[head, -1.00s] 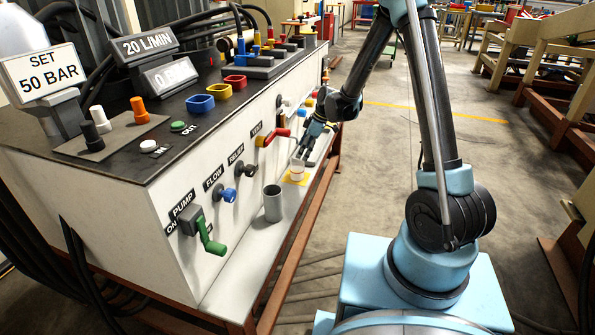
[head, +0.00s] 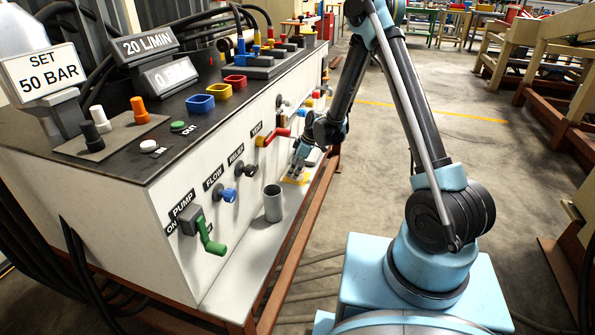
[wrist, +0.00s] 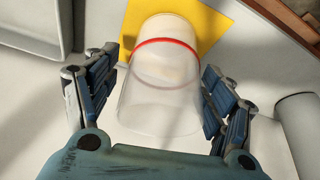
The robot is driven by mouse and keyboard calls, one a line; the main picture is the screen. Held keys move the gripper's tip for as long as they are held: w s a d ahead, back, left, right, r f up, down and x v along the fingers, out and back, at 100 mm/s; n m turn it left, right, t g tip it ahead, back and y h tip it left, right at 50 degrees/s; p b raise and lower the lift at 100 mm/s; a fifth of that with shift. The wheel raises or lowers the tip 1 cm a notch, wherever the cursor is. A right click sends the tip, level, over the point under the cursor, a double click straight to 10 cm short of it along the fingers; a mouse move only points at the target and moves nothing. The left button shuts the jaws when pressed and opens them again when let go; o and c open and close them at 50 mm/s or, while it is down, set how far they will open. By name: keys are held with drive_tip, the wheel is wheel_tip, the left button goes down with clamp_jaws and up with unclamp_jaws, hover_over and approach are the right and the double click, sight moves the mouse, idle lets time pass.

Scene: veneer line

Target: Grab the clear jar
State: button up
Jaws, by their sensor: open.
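The clear jar (wrist: 160,95) is in the middle of the wrist view, a transparent cylinder with a red ring and a pale far end. It is at the yellow square (wrist: 207,25) on the light shelf. My gripper (wrist: 160,88) is open, with one finger on each side of the jar. A gap shows on the left; on the right the finger is very close, and I cannot tell if it touches. In the head view my gripper (head: 298,172) is low over the shelf at the yellow square (head: 295,180) and hides most of the jar.
A grey-green cup (head: 272,203) stands on the shelf (head: 240,250) nearer the camera. The white panel beside the shelf carries a green pump handle (head: 210,240), a blue flow knob (head: 228,194) and a red lever (head: 278,134). Open floor lies to the right.

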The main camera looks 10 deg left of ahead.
drive_tip(key=shift+x, duration=0.85)
drive_tip(key=c, duration=1.2)
drive_tip(key=shift+d+r, duration=0.1)
drive_tip(key=shift+r, duration=0.05)
